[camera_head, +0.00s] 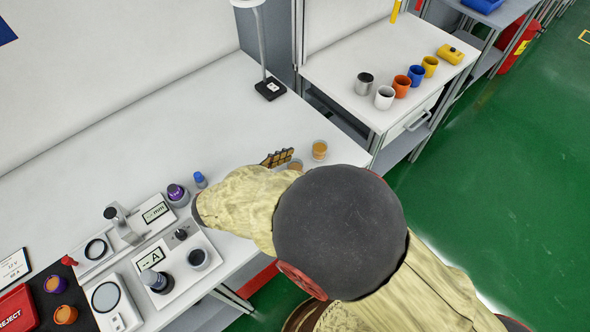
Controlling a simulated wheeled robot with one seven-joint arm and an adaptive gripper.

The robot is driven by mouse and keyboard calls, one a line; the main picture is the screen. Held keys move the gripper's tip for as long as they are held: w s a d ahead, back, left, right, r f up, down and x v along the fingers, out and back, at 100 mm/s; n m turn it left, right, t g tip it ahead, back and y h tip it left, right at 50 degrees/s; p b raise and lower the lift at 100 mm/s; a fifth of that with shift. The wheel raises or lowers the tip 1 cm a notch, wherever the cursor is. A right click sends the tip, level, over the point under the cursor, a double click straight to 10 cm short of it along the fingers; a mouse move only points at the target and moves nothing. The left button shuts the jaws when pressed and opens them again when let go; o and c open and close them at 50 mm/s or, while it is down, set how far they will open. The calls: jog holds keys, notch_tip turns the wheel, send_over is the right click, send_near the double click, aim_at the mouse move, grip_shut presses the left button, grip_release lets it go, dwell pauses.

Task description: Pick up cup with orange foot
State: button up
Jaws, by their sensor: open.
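No cup can be told for sure by an orange foot. A small tan-orange cup (320,150) stands on the white bench near its right end. A similar one (295,165) beside it is partly hidden by my arm. My arm, in a beige cover with a dark round joint, reaches over the bench from the lower right. My gripper does not show.
A dark segmented holder (277,158) lies by the tan cups. Meters, a dark cup (198,258) and a purple-topped item (177,195) crowd the front left. A lamp base (270,88) stands behind. Several mugs, one orange (401,86), stand on the far table. The back middle is clear.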

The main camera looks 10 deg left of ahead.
jog(key=shift+c, duration=0.9)
jog(key=c, duration=1)
jog(key=shift+r, duration=0.1)
